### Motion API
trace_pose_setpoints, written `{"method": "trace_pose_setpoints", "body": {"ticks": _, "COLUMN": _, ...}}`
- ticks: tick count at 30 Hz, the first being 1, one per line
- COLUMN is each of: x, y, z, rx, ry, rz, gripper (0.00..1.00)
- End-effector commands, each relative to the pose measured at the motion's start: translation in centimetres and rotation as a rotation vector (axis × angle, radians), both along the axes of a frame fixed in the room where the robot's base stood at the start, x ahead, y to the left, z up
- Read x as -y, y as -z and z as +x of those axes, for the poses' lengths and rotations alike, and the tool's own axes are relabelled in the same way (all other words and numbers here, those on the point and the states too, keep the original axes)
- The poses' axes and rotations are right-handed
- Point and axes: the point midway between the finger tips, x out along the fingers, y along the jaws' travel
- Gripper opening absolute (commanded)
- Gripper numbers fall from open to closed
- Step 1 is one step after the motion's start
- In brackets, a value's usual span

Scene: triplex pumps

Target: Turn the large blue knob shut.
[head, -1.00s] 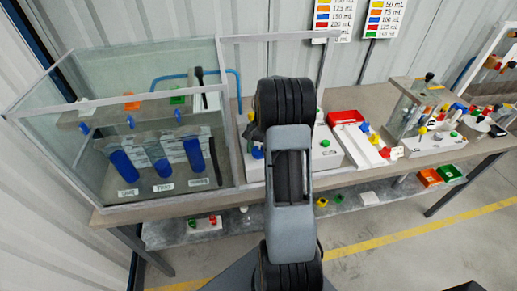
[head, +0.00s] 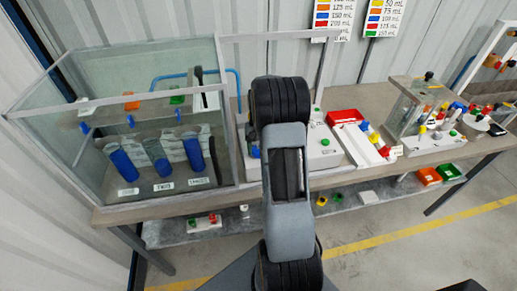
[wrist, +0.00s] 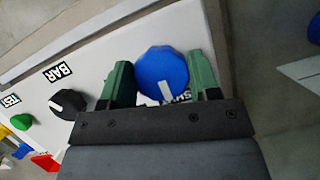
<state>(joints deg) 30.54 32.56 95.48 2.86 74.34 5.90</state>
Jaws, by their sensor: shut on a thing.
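The large blue knob (wrist: 162,68) sits on a white panel in the wrist view. It has a faceted rim and a white pointer mark on its side towards my gripper. My gripper (wrist: 158,62) has one green finger on each side of the knob and is shut on it. A label beside the knob is partly covered by the knob and a finger, so it cannot be fully read. In the head view my arm hides the gripper; a small blue part (head: 255,152) shows just left of the arm, and I cannot tell if it is this knob.
A black knob (wrist: 68,103) and a green button (wrist: 21,122) are left of my gripper on the white panel (wrist: 105,55). In the head view a glass tank (head: 125,75) stands left on the bench. A red tray (head: 345,117) lies right of my arm.

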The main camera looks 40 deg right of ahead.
Motion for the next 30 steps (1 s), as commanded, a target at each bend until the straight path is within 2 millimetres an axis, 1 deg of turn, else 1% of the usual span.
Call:
{"method": "trace_pose_setpoints", "body": {"ticks": 5, "x": 0.0, "y": -0.1, "z": 0.1, "rx": 0.005, "ry": -0.003, "rz": -0.002, "gripper": 0.32}}
{"method": "trace_pose_setpoints", "body": {"ticks": 6, "x": 0.0, "y": -0.1, "z": 0.1, "rx": 0.004, "ry": -0.003, "rz": -0.002, "gripper": 0.60}}
{"method": "trace_pose_setpoints", "body": {"ticks": 13, "x": 0.0, "y": -0.1, "z": 0.0, "rx": 0.002, "ry": -0.001, "rz": -0.001, "gripper": 0.81}}
{"method": "trace_pose_setpoints", "body": {"ticks": 20, "x": 0.1, "y": -0.1, "z": 0.0, "rx": 0.001, "ry": 0.000, "rz": -0.001, "gripper": 0.81}}
{"method": "trace_pose_setpoints", "body": {"ticks": 23, "x": 0.2, "y": -0.5, "z": 0.2, "rx": 0.003, "ry": 0.000, "rz": -0.001, "gripper": 0.81}}
{"method": "trace_pose_setpoints", "body": {"ticks": 26, "x": 0.5, "y": -1.5, "z": 0.6, "rx": 0.005, "ry": 0.000, "rz": -0.002, "gripper": 0.81}}
{"method": "trace_pose_setpoints", "body": {"ticks": 30, "x": 1.1, "y": -4.1, "z": 1.4, "rx": 0.005, "ry": 0.000, "rz": -0.003, "gripper": 0.81}}
